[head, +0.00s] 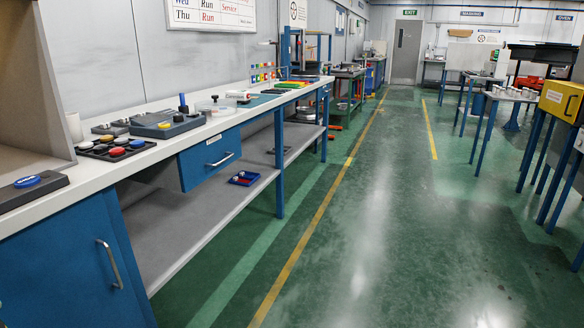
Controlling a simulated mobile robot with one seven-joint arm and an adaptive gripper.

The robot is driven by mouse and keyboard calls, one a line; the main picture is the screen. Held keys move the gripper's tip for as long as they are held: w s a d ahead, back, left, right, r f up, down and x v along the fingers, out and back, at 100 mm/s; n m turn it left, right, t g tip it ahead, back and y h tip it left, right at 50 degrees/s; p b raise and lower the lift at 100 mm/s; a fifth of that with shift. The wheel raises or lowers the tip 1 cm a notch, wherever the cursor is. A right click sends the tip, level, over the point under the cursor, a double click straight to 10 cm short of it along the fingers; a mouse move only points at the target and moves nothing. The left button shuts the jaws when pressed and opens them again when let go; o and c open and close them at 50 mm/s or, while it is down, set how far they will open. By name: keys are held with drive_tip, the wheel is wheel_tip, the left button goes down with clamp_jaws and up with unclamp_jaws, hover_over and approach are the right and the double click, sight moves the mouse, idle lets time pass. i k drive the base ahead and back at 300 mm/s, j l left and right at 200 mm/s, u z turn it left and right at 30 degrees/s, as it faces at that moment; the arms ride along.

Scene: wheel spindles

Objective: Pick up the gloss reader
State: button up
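I cannot tell for sure which item is the gloss reader. Several small devices stand on the long white-topped bench (190,138) at the left. A grey instrument (168,125) with a blue knob upright on it sits behind a black tray (98,151) of coloured round pieces. A dark block with a blue oval on top (30,190) lies at the near left end. A small white box-shaped device (238,95) sits farther along, past a clear round container (215,107). My gripper is not in view.
A blue drawer (208,160) and a blue cupboard door (75,265) with handles face the aisle. A small blue tray (244,178) lies on the lower shelf. The green floor (380,220) is clear. Blue-legged tables and a yellow box (561,100) stand at the right.

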sight(240, 96)
drive_tip(key=i+l, duration=0.1)
drive_tip(key=i, duration=2.9)
drive_tip(key=i+j, duration=0.25)
drive_tip(key=j, duration=0.15)
drive_tip(key=i+j, duration=0.2)
drive_tip(key=j, duration=0.2)
